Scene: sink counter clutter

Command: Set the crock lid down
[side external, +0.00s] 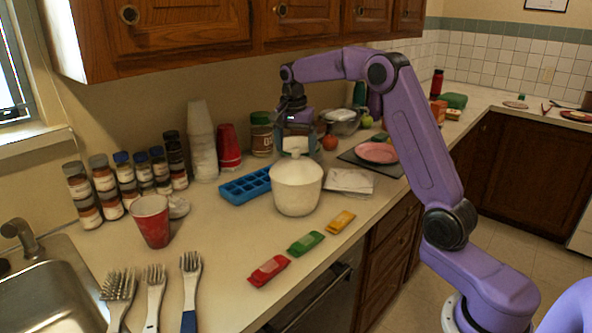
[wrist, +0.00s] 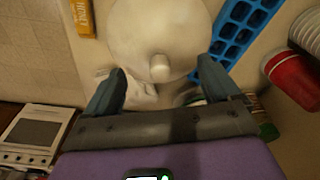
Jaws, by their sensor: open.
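The white crock (side external: 297,198) stands upright on the counter, in the middle of the side view. The crock lid (side external: 297,168), white and domed with a knob on top, sits on the crock's mouth. In the wrist view the lid (wrist: 150,30) fills the top middle, and its knob (wrist: 160,68) shows between my fingers. My gripper (wrist: 162,72) is open, pointing down, with one finger on each side of the knob. I cannot tell whether either finger touches the lid. In the side view my gripper (side external: 296,132) is just above and behind the crock, its fingertips hard to make out.
A blue ice tray (side external: 243,186) lies left of the crock, close to it. A white cloth (side external: 348,181) and a pink plate (side external: 377,153) lie to the right. Red, green and yellow packets (side external: 306,243) lie in front. A red cup (side external: 151,222) stands further left, with free counter between.

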